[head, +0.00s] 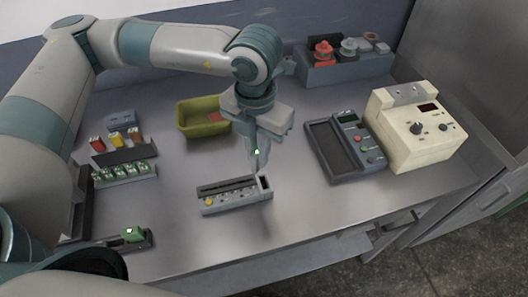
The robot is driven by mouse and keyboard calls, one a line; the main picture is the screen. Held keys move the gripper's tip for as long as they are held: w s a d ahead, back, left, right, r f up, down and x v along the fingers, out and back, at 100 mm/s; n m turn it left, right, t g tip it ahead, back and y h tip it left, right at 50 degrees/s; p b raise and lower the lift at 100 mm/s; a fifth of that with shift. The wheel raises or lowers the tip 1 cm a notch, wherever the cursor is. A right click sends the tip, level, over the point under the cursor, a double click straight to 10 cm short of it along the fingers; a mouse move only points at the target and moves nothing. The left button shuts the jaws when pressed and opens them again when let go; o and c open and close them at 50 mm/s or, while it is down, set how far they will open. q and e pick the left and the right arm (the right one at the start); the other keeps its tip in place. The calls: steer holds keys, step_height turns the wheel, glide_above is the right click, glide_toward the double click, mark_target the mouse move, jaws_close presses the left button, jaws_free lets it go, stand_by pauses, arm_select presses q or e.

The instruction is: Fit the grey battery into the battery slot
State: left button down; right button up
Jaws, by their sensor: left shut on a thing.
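My left gripper (258,160) points down over the middle of the table. Its fingers are shut on a small grey piece, which looks like the grey battery; the fingers hide most of it. Just below stands a grey block-shaped unit (221,207) with a row of small parts along its top and a yellow one at its left end. The dark opening at its right end looks like the battery slot (265,183). The held piece is above and close to this end; I cannot tell whether it touches. My right gripper is not in view.
An olive bin (185,128) stands behind the unit. Right are a dark tray with buttons (335,165) and a cream instrument box (425,150). A grey bin (345,73) stands at the back. Racks with coloured parts (125,155) and a green piece (133,234) are left. The front middle is clear.

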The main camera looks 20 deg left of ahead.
arm_select(q)
steer(key=n, duration=0.3)
steer(key=d+n, duration=0.1)
steer(key=n, duration=0.2)
steer(key=r+n, duration=0.1)
steer(key=n, duration=0.2)
steer(key=shift+s+d+n, duration=0.3)
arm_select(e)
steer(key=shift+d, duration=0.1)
arm_select(q)
steer(key=shift+f, duration=0.35)
steer(key=shift+f+b, duration=0.6)
steer(key=shift+f, duration=1.3)
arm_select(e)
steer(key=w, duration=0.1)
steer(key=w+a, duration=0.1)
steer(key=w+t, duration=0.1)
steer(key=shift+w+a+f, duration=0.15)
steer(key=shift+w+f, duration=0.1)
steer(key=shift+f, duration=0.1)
